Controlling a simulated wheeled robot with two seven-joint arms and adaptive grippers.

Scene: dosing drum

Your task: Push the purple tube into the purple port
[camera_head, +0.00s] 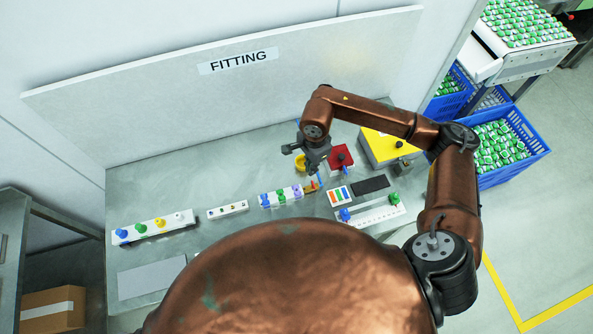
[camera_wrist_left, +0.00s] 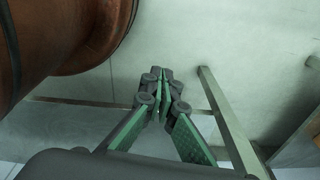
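A white block (camera_head: 269,201) with blue, green and purple parts stands mid-table in the head view. The purple part (camera_head: 297,190) is near its right end; I cannot tell whether it is the port, the tube or both. My right gripper (camera_head: 313,167) hangs just above and right of it, close to small orange and blue pieces. Its fingertips are too small to tell whether they hold anything. My left gripper (camera_wrist_left: 164,80) shows only in the left wrist view, with green-padded fingers meeting at the tips and nothing visible between them.
A white rack with coloured knobs (camera_head: 153,230) and a small white strip (camera_head: 228,209) stand left. A red box (camera_head: 341,160), a yellow box (camera_head: 383,146), a colour-striped card (camera_head: 341,196), a black pad (camera_head: 370,184) and a white rail (camera_head: 376,215) lie right. The FITTING panel closes the back.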

